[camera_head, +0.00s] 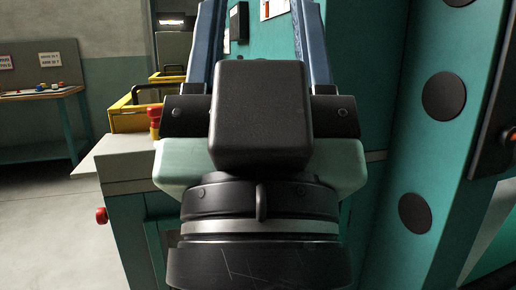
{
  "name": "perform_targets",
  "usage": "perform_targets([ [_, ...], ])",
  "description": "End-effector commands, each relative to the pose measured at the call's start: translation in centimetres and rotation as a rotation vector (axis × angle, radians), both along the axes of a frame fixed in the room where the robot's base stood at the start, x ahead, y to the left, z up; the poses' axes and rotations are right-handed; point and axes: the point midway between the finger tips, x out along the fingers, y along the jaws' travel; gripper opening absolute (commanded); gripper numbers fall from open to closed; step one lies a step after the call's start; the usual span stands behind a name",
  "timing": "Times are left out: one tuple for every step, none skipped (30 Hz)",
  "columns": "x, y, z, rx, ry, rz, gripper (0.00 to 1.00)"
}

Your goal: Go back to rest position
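My gripper (258,20) fills the middle of the head view, seen from behind its black wrist and housing. Its two blue fingers stand well apart and point away from me. The tips run out of the top of the picture, so their ends are hidden. I see nothing held between the visible parts of the fingers.
A teal machine panel (440,150) with black round caps stands close on the right. A pale counter (125,160) with a yellow crate (128,118) is behind my gripper on the left. A workbench (50,93) stands far left. Grey floor (45,215) is clear there.

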Motion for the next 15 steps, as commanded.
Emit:
perform_targets([
  [0.0, 0.0, 2.9, -0.001, -0.001, -0.001, 0.53],
  [0.0, 0.0, 3.7, -0.001, -0.001, -0.001, 0.53],
  [0.0, 0.0, 4.8, -0.001, 0.000, -0.001, 0.53],
  [0.0, 0.0, 5.7, -0.002, 0.000, -0.002, 0.53],
  [0.0, 0.1, 6.6, -0.002, 0.000, -0.002, 0.53],
  [0.0, 0.1, 7.8, -0.003, 0.000, -0.003, 0.53],
  [0.1, 0.1, 8.7, -0.003, 0.000, -0.003, 0.53],
  [0.1, 0.1, 9.6, -0.003, 0.001, -0.003, 0.53],
  [0.1, 0.1, 10.9, -0.004, 0.001, -0.003, 0.53],
  [0.1, 0.1, 11.8, -0.004, 0.001, -0.003, 0.53],
  [0.1, 0.1, 12.8, -0.004, 0.001, -0.003, 0.53],
  [0.1, 0.1, 14.0, -0.004, 0.001, -0.003, 0.53],
  [0.1, 0.1, 14.9, -0.004, 0.001, -0.003, 0.53],
  [0.1, 0.1, 15.8, -0.004, 0.001, -0.003, 0.53],
  [0.1, 0.1, 17.1, -0.004, 0.001, -0.003, 0.53],
])
